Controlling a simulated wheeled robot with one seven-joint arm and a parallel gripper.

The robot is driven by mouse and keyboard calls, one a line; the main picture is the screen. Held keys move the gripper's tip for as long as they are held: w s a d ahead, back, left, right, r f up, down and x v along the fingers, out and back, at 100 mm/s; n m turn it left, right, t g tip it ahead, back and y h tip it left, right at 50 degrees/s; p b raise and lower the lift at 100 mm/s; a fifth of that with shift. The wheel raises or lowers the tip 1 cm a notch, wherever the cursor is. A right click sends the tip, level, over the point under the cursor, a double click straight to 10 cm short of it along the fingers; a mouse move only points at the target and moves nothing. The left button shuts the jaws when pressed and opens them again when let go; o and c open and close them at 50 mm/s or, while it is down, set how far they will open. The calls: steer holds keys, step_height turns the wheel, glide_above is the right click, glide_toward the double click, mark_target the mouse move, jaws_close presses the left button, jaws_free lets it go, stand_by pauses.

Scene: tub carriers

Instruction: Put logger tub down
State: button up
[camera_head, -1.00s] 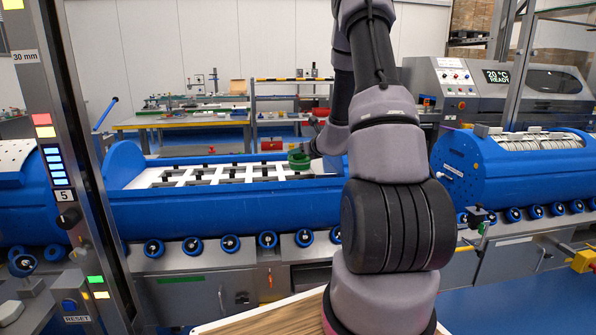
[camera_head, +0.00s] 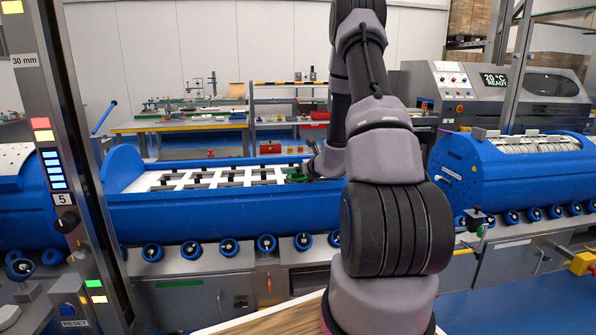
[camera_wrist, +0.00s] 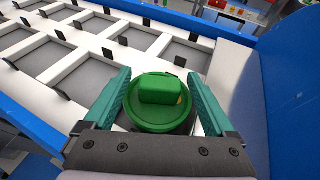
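The logger tub is a round green tub (camera_wrist: 160,112) with a raised green block on its lid. My gripper (camera_wrist: 158,76) has its two teal fingers on either side of the tub, against its rim. In the head view the green tub (camera_head: 297,178) is low at the right end of the white grid carrier (camera_head: 163,180), partly hidden by my arm. The carrier has white bars, grey cells and black upright clips. I cannot tell whether the tub's underside touches the carrier.
The carrier lies in a long blue trough (camera_head: 220,213) with raised walls; one blue wall (camera_wrist: 300,70) is close on the gripper's right. A blue drum (camera_head: 510,165) stands to the right. A post with lights (camera_head: 55,165) stands at left. The visible grid cells are empty.

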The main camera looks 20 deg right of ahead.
steer(key=shift+r, duration=0.1)
steer(key=v, duration=1.1)
steer(key=s+a+r+n+g+y, duration=0.3)
steer(key=s+a+r+n+y, duration=0.15)
steer(key=a+r+n, duration=0.5)
steer(key=s+a+r+n+g+y, duration=0.3)
steer(key=s+a+r+n, duration=0.35)
steer(key=a, duration=0.55)
steer(key=s+d+r+n+h, duration=0.1)
steer(key=s+r+n+h, duration=0.2)
steer(key=s+n, duration=0.4)
steer(key=s+d+r+n+h, duration=0.1)
steer(key=s+r+n+h, duration=0.3)
steer(key=s+n, duration=0.3)
steer(key=shift+s+r+n, duration=0.3)
steer(key=shift+s+r, duration=0.15)
steer(key=shift+s, duration=0.4)
